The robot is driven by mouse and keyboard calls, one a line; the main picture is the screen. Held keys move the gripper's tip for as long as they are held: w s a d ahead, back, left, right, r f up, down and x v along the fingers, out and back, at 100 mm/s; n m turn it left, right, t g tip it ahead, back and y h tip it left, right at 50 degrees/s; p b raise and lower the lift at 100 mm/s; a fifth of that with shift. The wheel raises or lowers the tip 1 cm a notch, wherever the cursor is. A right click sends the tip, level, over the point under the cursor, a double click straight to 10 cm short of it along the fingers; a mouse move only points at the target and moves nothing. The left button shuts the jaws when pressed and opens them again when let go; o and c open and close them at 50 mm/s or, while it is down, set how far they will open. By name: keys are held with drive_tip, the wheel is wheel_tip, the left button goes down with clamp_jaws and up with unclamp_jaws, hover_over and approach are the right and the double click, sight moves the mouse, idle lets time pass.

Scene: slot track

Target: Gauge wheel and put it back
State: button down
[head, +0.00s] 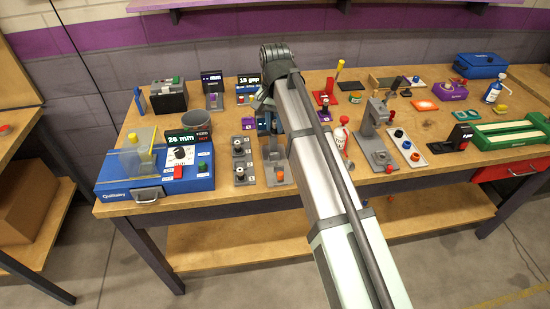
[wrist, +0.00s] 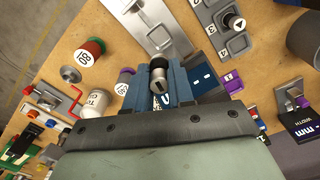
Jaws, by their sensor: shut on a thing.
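My gripper (wrist: 160,88) reaches over the table from the lower right of the head view; its blue jaws (head: 264,123) show just left of my arm. In the wrist view they are shut on a small dark-and-pale wheel (wrist: 158,74), with its round end facing the camera. In the head view I cannot make out the held wheel. A dark display marked mm (head: 212,79) stands behind.
A blue box reading 26 mm (head: 185,182) stands at the table's front left. A grey plate (head: 276,162) lies just in front of the jaws. My arm hides part of the middle. A white bottle (head: 340,138) and a grey stand (head: 374,135) are to its right.

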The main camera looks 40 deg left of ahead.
drive_tip(key=shift+n, duration=1.1)
drive_tip(key=shift+f, duration=5)
drive_tip(key=shift+f, duration=0.15)
drive_tip(key=c, duration=1)
unclamp_jaws()
wheel_tip(320, 180, up, 12)
drive_tip(key=shift+r, duration=0.2)
